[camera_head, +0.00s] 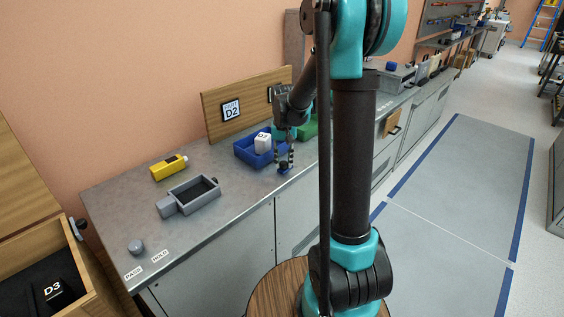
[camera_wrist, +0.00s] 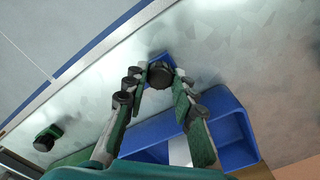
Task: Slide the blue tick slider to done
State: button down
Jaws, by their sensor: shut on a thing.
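The blue tick slider (camera_head: 285,170) is a small blue piece with a dark round knob, near the front edge of the grey counter. It also shows in the wrist view (camera_wrist: 159,58), where its black knob (camera_wrist: 160,77) sits between my fingertips. My gripper (camera_head: 284,162) points down onto it from above, shut on the knob. In the wrist view my gripper (camera_wrist: 157,76) has one finger on each side of the knob. The fingers partly hide the slider, and I cannot read any done mark.
A green slider with a dark knob (camera_wrist: 44,143) lies farther along the edge. A grey tray (camera_head: 190,197), yellow device (camera_head: 168,167) and grey knob (camera_head: 135,246) are to the left.

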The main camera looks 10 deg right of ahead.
jog(key=w+d, duration=0.2)
jog(key=d, duration=0.1)
jog(key=shift+w+d, duration=0.1)
jog(key=shift+w, duration=0.15)
jog(key=c, duration=1.2)
grip_release()
jog(key=shift+d, duration=0.1)
notch_tip(320, 180, up, 12)
jog(key=s+f+t, duration=0.1)
jog(key=s+f, duration=0.3)
jog(key=s, duration=0.4)
jog(key=s+f+n+t, duration=0.1)
jog(key=s+f, duration=0.4)
jog(key=s, duration=0.4)
jog(key=s+f+t, duration=0.2)
jog(key=s+f, duration=0.3)
jog(key=s, duration=0.3)
jog(key=shift+s+f+n, duration=0.15)
jog(key=shift+n, duration=0.25)
